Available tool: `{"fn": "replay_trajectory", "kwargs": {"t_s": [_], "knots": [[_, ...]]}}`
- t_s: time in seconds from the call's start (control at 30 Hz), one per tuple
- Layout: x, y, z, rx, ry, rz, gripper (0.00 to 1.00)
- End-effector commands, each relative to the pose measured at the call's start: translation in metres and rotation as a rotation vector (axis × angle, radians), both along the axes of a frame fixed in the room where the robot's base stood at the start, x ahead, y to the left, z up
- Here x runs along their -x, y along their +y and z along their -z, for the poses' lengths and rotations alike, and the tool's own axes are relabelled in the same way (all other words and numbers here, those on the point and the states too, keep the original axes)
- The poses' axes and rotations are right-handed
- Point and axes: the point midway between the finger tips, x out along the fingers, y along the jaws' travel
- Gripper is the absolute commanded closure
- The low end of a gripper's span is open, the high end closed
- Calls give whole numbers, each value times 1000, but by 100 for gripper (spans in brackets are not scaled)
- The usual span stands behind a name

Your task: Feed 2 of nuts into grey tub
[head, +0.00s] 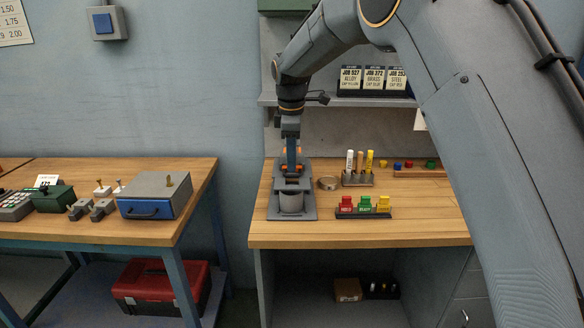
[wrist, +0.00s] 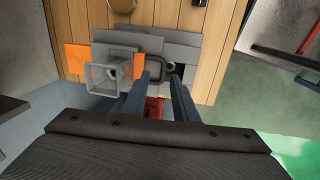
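A grey dispenser-like stand (head: 275,208) with orange parts is at the left end of the right-hand workbench. A grey round tub (head: 291,203) sits low at its front. In the wrist view a square grey hopper (wrist: 98,84) with orange beside it lies left of my fingers. A dark loop-shaped piece (wrist: 155,60) is just beyond the fingertips. My gripper (head: 291,172) points down at the stand. In the wrist view my gripper (wrist: 162,78) has its fingers apart with a gap between them; I cannot tell whether they touch the dark loop. No nuts can be made out.
A brass ring (head: 328,183) lies right of the stand. Red, green and yellow blocks stand in a dark rack (head: 362,214); behind it is a holder with upright markers (head: 358,178). A separate bench with a blue-fronted box (head: 150,200) is left, across a gap.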

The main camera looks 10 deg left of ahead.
Motion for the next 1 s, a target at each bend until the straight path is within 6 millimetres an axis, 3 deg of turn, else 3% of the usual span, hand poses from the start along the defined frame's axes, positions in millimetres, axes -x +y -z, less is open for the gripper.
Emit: {"fn": "replay_trajectory", "kwargs": {"t_s": [0.13, 0.33, 1.0], "knots": [[3, 0, -24, -2, -4, 0, 74], [6, -1, -44, -1, -2, 0, 74], [7, -1, -47, 0, -1, 0, 74]]}}
